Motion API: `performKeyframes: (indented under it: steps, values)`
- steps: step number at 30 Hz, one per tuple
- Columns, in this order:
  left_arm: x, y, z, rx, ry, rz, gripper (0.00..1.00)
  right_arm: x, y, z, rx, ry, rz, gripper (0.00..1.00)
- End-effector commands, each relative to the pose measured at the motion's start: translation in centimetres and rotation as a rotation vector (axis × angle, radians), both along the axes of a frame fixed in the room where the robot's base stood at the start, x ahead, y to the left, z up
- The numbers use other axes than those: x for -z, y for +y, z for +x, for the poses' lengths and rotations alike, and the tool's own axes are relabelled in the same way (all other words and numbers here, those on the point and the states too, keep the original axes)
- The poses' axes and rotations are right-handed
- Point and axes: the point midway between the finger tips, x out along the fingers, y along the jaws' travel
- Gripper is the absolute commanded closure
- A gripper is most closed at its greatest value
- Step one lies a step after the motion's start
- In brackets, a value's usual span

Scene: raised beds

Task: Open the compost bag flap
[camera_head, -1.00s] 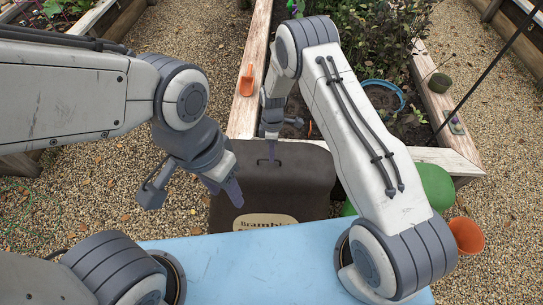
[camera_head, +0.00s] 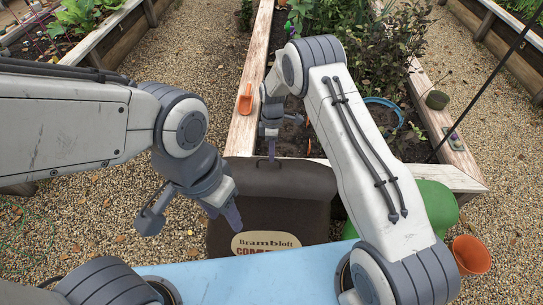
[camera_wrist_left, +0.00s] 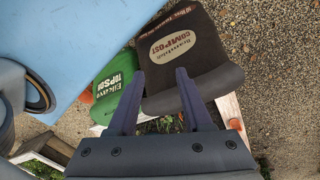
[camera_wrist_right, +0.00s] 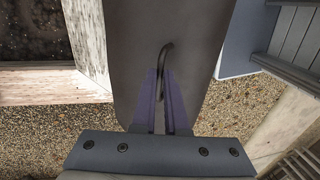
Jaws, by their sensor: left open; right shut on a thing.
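The dark brown compost bag (camera_head: 225,226) lies in the middle of the head view, its cream label facing up. Its grey-brown flap (camera_head: 305,180) is at the far end, beside the wooden bed edge. A thin dark handle (camera_wrist_right: 169,50) stands up from the flap in the right wrist view. My right gripper (camera_head: 270,150) is over the flap, its fingers (camera_wrist_right: 166,112) shut on the handle. My left gripper (camera_head: 192,222) is open and empty, left of and above the bag. The bag (camera_wrist_left: 192,62) also shows beyond its fingers (camera_wrist_left: 158,88) in the left wrist view.
A green topsoil bag (camera_wrist_left: 115,82) lies beside the compost bag. An orange pot (camera_head: 470,255) stands at the right. An orange scoop (camera_head: 245,98) rests on the wooden bed edge (camera_head: 240,130). Gravel (camera_head: 110,215) is clear at the left.

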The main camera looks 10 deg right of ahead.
Motion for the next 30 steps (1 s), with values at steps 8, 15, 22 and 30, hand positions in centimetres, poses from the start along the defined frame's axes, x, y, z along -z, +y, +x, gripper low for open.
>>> performKeyframes:
  steps: [8, 15, 22, 30]
  values:
    - [0.0, 0.0, 0.0, 0.000, 0.000, 0.000, 0.50, 0.1, 0.0, 0.2, 0.000, -0.005, 0.001, 1.00]
    - [0.3, 0.4, 0.5, 0.022, -0.012, 0.025, 1.00, 0.1, 0.0, 0.2, 0.000, -0.005, 0.001, 1.00]
    - [1.7, 3.1, 4.9, 0.235, -0.109, 0.235, 1.00, 0.1, 0.0, 0.1, 0.000, -0.005, 0.001, 1.00]
    - [3.1, 5.3, 13.2, 0.681, -0.248, 0.548, 1.00, 0.1, 0.0, 0.1, 0.000, -0.005, 0.001, 1.00]
